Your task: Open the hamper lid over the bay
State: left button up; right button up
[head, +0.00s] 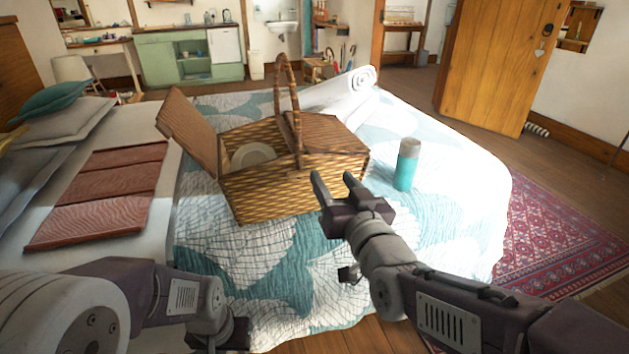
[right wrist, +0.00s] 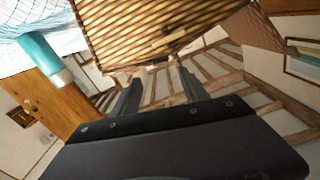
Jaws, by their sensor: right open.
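The wicker hamper (head: 270,185) stands upright on the bed, its handle (head: 292,110) raised. Its left lid (head: 190,130) is swung up and leans outward to the left. A pale plate (head: 252,155) shows in the open left bay. The right lid (head: 325,133) lies shut over the other bay. My right gripper (head: 335,183) is open and empty, just in front of the hamper's right part. In the right wrist view, the wicker (right wrist: 150,32) fills the top, beyond the open fingers (right wrist: 160,90). My left gripper (head: 232,333) is low in the head view, its fingers unclear.
A teal flask (head: 405,165) stands on the bed right of the hamper, near my right gripper; it also shows in the right wrist view (right wrist: 42,57). A white roll (head: 340,90) lies behind the hamper. Reddish folded cloths (head: 105,187) lie left. The quilt in front is clear.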

aim_at(317, 155)
jog(key=b+x, duration=0.2)
jog(key=x, duration=0.7)
grip_shut()
dwell(1.2)
